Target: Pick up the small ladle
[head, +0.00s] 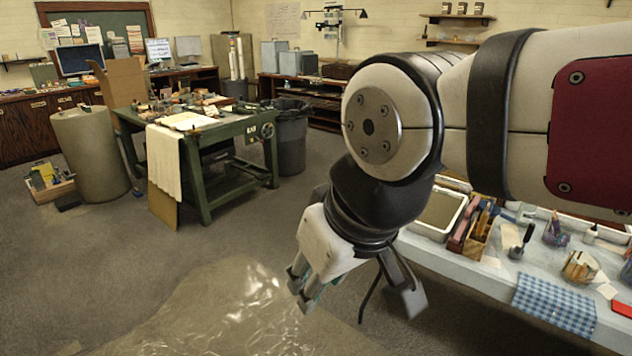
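I cannot make out a small ladle among the tools on the light-topped table (480,268) at the right. An upright tool with a dark handle (527,234) stands on that table, but I cannot tell what it is. My gripper (300,291) points down, left of the table and over the floor area. I see no object clearly held. My arm hides part of the table's back.
The table holds a pale tray (441,212), a wooden caddy (479,237) and a blue checked cloth (555,304). A shiny clear sheet (225,310) lies on the floor. A green workbench (215,140) and a dark bin (291,140) stand farther back. Open floor lies between.

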